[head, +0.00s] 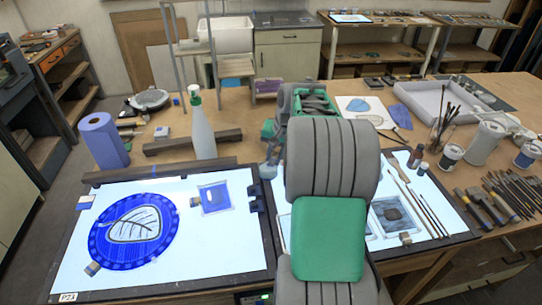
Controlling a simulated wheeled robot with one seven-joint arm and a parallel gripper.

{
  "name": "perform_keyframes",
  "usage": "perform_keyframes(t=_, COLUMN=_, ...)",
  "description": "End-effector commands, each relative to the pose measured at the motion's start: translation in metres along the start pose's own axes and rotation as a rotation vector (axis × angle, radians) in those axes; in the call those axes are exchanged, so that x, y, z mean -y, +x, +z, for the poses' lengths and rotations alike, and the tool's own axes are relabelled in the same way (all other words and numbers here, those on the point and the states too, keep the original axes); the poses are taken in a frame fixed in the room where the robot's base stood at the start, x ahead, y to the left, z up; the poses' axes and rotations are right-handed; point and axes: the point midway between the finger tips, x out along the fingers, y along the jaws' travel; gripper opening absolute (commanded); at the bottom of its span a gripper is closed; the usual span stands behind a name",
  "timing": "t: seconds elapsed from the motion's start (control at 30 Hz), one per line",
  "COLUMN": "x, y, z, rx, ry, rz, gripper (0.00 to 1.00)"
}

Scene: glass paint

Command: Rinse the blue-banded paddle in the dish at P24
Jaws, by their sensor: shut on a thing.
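My arm fills the middle of the view and hides much of the right light panel (453,222). The wrist end with my gripper (271,160) shows only in part, left of the big grey link, above the gap between the two panels. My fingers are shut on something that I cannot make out. I cannot identify a blue-banded paddle. No P24 sign is readable; the left light panel (225,262) carries the sign P23 (68,297). On the right panel lies a grey square piece (385,228) with a dark patch; I cannot tell whether it is a dish.
A blue disc (98,243) with a leaf drawing lies on the left panel. A white spray bottle (201,135) and blue roll (103,140) stand behind it. Brushes (428,205) lie on the right panel. Jars (484,143) and tools (480,207) crowd the right side.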

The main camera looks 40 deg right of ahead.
Motion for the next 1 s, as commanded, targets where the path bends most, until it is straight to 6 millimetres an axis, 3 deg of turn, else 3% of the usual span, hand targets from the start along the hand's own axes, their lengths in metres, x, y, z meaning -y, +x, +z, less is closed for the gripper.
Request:
perform_keyframes(t=0.27, x=0.013, y=0.002, z=0.005, rx=0.0, ry=-0.002, rz=0.0, gripper=0.0)
perform_keyframes(t=0.63, x=0.0, y=-0.001, z=0.0, rx=-0.001, ry=0.0, rz=0.0, gripper=0.0)
perform_keyframes(t=1.0, x=0.013, y=0.002, z=0.005, rx=-0.001, ry=-0.001, rz=0.0, gripper=0.0)
